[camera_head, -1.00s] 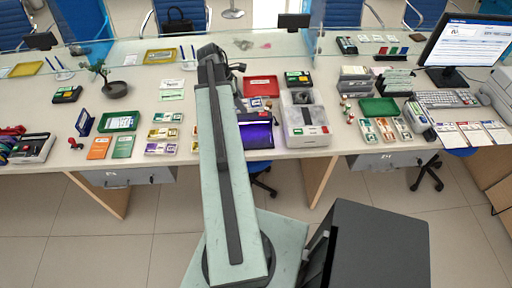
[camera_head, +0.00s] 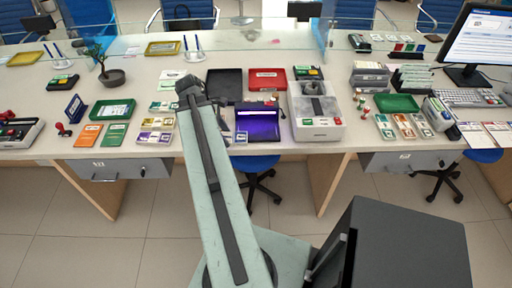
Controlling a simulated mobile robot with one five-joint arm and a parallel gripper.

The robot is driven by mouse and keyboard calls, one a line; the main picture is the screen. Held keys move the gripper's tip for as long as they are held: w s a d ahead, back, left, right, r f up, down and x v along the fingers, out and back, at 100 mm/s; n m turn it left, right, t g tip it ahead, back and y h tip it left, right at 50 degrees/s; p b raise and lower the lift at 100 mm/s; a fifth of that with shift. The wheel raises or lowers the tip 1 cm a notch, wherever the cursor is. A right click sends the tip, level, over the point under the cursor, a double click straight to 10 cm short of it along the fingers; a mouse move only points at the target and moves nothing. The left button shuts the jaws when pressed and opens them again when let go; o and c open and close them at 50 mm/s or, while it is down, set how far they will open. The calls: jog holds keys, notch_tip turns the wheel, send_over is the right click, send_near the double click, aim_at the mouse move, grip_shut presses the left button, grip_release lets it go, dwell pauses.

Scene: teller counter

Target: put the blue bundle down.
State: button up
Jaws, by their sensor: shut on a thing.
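My arm reaches up the picture over the counter (camera_head: 365,130). My gripper (camera_head: 222,118) is mostly hidden behind my own forearm; only a small grey part shows at its right edge. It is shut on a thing. A small blue-edged piece (camera_head: 241,138), seemingly the blue bundle, shows just right of it, in front of the purple-lit device (camera_head: 262,122). Most of the bundle is hidden, and I cannot tell whether it touches the counter.
A black tray (camera_head: 224,82) and a red tray (camera_head: 268,74) lie behind. A grey counting machine (camera_head: 318,124) stands to the right. Banded bundles (camera_head: 157,124) and a green tray (camera_head: 110,108) are to the left. A glass screen (camera_head: 260,38) runs along the back.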

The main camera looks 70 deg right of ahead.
jog(key=shift+w+a+f, duration=0.15)
jog(key=shift+a+f, duration=0.15)
jog(key=shift+f, duration=0.05)
jog(key=b, duration=0.1)
send_over(259, 132)
jog(key=w+a, duration=0.1)
jog(key=w, duration=0.1)
jog(key=shift+s+f, duration=0.15)
jog(key=shift+f, duration=0.5)
jog(key=shift+s+d, duration=0.25)
jog(key=shift+d, duration=0.15)
notch_tip(259, 132, down, 4)
jog(key=b, duration=0.4)
jog(key=o, duration=1.4)
jog(key=shift+o, duration=0.2)
jog(key=shift+r, duration=0.1)
jog(key=p+v, duration=1.1)
jog(key=v, duration=0.1)
jog(key=shift+r, duration=0.15)
